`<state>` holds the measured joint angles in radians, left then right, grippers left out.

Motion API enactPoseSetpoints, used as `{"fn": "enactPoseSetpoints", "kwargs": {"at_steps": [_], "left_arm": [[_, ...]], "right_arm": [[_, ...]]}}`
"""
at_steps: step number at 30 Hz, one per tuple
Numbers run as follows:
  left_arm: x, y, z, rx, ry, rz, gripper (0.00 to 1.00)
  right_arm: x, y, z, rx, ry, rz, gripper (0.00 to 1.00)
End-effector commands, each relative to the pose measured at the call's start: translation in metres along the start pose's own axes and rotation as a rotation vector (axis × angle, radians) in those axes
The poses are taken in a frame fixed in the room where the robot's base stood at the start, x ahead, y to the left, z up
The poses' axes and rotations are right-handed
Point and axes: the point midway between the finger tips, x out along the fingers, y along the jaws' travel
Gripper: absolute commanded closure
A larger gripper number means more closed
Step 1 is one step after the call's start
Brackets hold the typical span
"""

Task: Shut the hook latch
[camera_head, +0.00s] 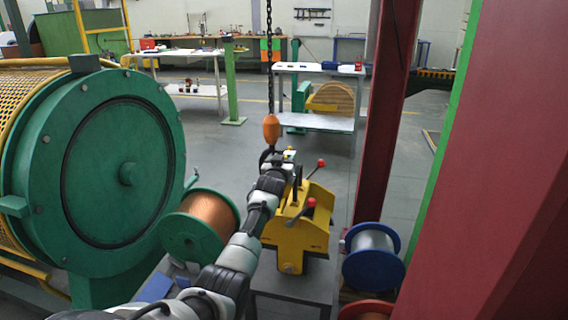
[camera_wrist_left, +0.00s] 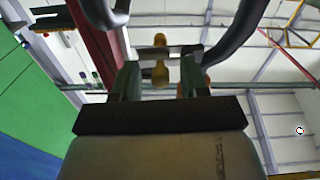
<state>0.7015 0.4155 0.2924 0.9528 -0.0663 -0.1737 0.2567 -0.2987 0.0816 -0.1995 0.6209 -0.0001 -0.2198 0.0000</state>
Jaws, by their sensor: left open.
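An orange hook block (camera_head: 271,128) hangs on a dark chain in the middle of the head view. The dark hook (camera_head: 266,154) below it is partly hidden by my left gripper (camera_head: 282,156). In the left wrist view, dark curved parts of the hook (camera_wrist_left: 238,32) stand at the top, on both sides of a gap. A small yellow-brown piece (camera_wrist_left: 160,62), perhaps the latch, shows between the fingertips of my left gripper (camera_wrist_left: 158,72). The fingers are apart. I cannot tell whether they touch it. My right gripper is not in view.
A yellow fixture (camera_head: 292,235) with red-knobbed levers stands close below and right of my left gripper. A copper spool (camera_head: 208,218) and a blue-flanged spool (camera_head: 373,256) flank it. A green drum machine (camera_head: 125,175) fills the left. A red column (camera_head: 387,120) rises at right.

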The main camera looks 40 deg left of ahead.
Motion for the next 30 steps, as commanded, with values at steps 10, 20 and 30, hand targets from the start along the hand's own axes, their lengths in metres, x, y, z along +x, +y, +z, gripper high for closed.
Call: {"fn": "enactPoseSetpoints", "kwargs": {"at_steps": [10,20,30], "left_arm": [[0.0014,-0.0001,0.0002,0.0,-0.001,0.0,0.6],[0.0012,-0.0001,0.0004,0.0,-0.001,0.0,1.0],[0.0012,-0.0006,0.0034,0.069,-0.002,0.0,1.0]], "right_arm": [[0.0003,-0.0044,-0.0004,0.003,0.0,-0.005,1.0],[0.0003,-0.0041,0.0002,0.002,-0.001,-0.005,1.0],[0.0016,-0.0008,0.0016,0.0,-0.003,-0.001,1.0]]}}
